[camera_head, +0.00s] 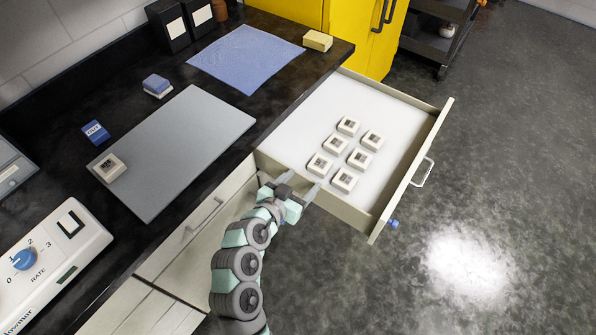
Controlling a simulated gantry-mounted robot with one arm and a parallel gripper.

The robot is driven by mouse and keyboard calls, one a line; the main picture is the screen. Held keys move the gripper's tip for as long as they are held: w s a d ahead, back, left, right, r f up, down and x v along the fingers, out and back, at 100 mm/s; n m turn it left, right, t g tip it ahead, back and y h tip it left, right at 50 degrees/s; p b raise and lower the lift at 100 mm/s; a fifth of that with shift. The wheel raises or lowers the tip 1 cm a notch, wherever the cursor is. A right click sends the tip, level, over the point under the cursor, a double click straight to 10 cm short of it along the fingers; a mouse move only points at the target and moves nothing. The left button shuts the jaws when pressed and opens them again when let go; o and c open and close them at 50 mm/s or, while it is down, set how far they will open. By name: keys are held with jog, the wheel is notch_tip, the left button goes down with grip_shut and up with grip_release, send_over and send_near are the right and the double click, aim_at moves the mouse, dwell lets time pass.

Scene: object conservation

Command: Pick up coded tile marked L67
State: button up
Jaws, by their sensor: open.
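Several small whitish tiles with dark coded marks lie in the open drawer (303,115), grouped toward its front middle. One such tile (320,164) is the nearest to my gripper, and another tile (344,180) is just right of it. A lone similar tile (108,167) sits on the left end of the grey board on the counter. The marks are too small to read, so I cannot tell which tile is L67. My gripper (300,184) is open and empty at the drawer's near left edge, its fingers pointing toward the tiles.
The grey board (185,150), a blue cloth (245,59), a yellowish block (318,40), a blue-and-white block (157,86) and a blue OUT block (95,132) lie on the black counter. A dial device (45,262) is at lower left. The drawer's back is bare.

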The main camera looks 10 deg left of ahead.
aim_at(319, 166)
jog(key=x, duration=0.4)
jog(key=shift+w+d+r, duration=0.15)
jog(key=shift+d+r, duration=0.05)
jog(key=shift+d, duration=0.1)
jog(key=b+x, duration=0.1)
jog(key=x, duration=0.5)
jog(key=shift+a, duration=0.1)
jog(key=shift+c, duration=0.5)
jog(key=shift+r, duration=0.1)
jog(key=c, duration=1.2)
